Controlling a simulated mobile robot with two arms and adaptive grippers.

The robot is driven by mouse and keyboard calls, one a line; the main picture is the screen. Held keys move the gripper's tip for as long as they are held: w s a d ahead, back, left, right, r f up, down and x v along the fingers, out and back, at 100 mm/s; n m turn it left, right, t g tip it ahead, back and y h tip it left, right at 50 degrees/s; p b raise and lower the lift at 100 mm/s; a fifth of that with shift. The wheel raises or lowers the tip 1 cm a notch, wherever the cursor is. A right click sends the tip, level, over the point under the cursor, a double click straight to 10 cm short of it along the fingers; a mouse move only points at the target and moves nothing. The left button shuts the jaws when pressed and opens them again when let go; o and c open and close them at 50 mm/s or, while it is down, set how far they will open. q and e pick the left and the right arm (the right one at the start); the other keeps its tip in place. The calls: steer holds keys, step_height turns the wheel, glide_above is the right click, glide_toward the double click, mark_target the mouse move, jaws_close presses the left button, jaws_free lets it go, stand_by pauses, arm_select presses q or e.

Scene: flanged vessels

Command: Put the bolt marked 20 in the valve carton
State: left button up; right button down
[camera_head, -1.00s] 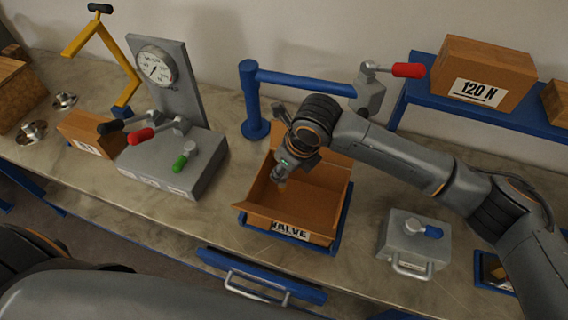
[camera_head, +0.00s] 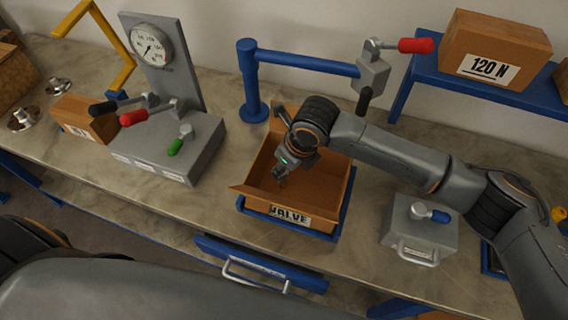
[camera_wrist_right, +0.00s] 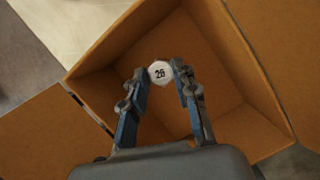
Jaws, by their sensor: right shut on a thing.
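The valve carton (camera_head: 246,205) is an open brown box labelled VALVE, standing in a blue frame on the bench. My right gripper (camera_head: 280,180) is over the carton's opening, pointing down into it. In the right wrist view, the gripper (camera_wrist_right: 160,76) is shut on a bolt with a pale, many-sided head (camera_wrist_right: 160,72). The small mark on the head looks like 26, but its last digit is hard to tell from 0. The bolt's shank is hidden beneath the head. The carton's bare inside (camera_wrist_right: 222,62) lies beyond the bolt. My left gripper is out of view.
A grey gauge unit (camera_head: 170,150) with coloured levers stands left of the carton. A blue rail (camera_head: 305,85) runs behind it. A grey block with a blue handle (camera_head: 418,228) sits to the right, and a 120 N box (camera_head: 495,62) rests on the blue shelf.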

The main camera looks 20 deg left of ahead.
steer(key=shift+f+b, duration=0.35)
steer(key=shift+f, duration=0.25)
stand_by(0.4)
steer(key=c, duration=1)
jaws_free()
steer(key=shift+o, duration=0.2)
